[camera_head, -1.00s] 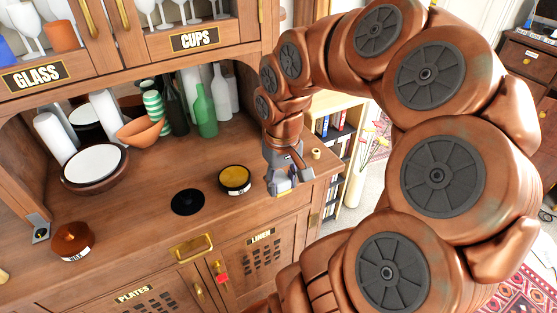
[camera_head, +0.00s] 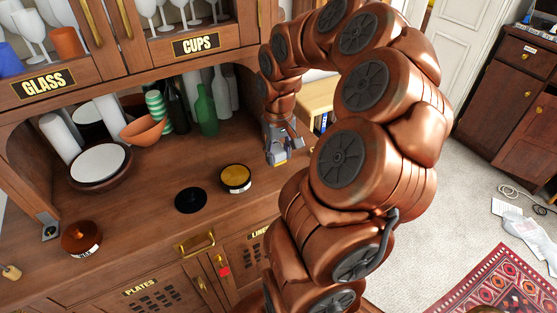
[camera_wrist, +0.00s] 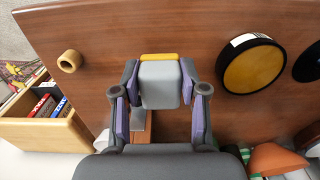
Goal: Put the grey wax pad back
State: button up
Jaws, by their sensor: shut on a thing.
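My gripper (camera_head: 279,158) is shut on the grey wax pad (camera_wrist: 160,86), a grey block with a yellow strip along one edge. A black disc (camera_head: 190,200) lies left of the tin.
A brown lidded jar (camera_head: 81,239) with a label stands at the counter's left. Bottles (camera_head: 206,112), a plate stack (camera_head: 98,166) and an orange bowl (camera_head: 143,131) stand at the back. A small wooden ring (camera_wrist: 69,61) lies near the counter's edge. The front counter between jar and disc is clear.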

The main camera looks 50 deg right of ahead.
aim_at(278, 162)
notch_tip(278, 162, down, 2)
jog(key=shift+s+f+p, duration=0.1)
jog(key=shift+f+p, duration=0.15)
jog(key=shift+p, duration=0.4)
jog(key=shift+f, duration=0.5)
jog(key=o, duration=1)
jog(key=shift+r, duration=0.15)
